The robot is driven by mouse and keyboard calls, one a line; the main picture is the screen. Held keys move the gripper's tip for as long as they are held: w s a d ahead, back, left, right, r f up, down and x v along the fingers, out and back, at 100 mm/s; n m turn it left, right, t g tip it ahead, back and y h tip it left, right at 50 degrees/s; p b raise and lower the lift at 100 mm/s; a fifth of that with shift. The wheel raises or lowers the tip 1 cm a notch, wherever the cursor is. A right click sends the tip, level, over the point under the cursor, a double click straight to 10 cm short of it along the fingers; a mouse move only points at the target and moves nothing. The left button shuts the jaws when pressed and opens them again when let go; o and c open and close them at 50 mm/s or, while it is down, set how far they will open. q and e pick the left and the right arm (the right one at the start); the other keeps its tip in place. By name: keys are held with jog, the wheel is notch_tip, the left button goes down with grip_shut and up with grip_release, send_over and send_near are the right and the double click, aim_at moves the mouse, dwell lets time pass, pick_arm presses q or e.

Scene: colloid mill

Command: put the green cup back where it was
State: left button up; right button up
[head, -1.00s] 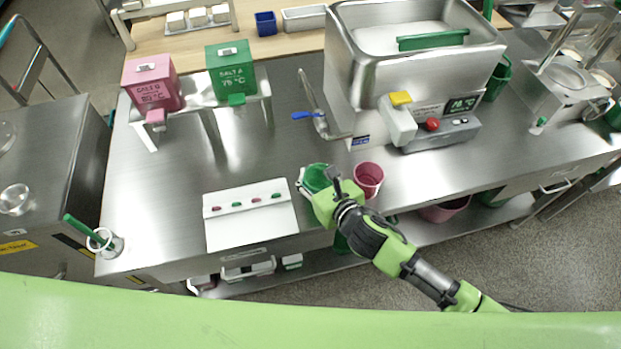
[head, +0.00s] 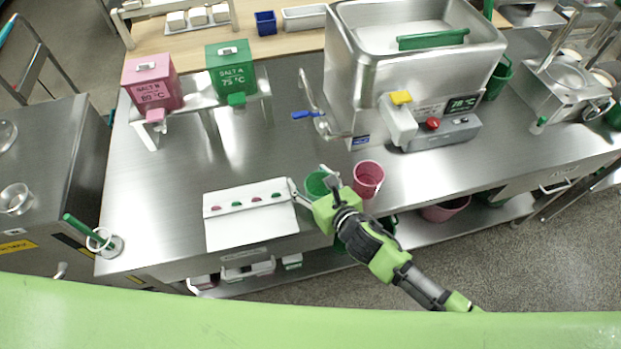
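The green cup (head: 316,184) stands on the steel table near its front edge, just left of the pink cup (head: 369,176). My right gripper (head: 309,177) is at the green cup with its fingers spread. One finger is out to the left, clear of the cup, and the other is at its far side. The gripper body hides the lower right of the green cup. I cannot tell whether a finger still touches it. My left gripper is not in view.
A white panel with red and green marks (head: 250,230) lies left of the green cup. The steel mill (head: 358,90) with its blue-handled lever (head: 307,115) stands behind. Pink (head: 150,84) and green (head: 231,70) salt dispensers stand at back left. The table between is clear.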

jog(key=shift+r, duration=0.3)
jog(key=v, duration=1.2)
jog(key=shift+f, duration=0.1)
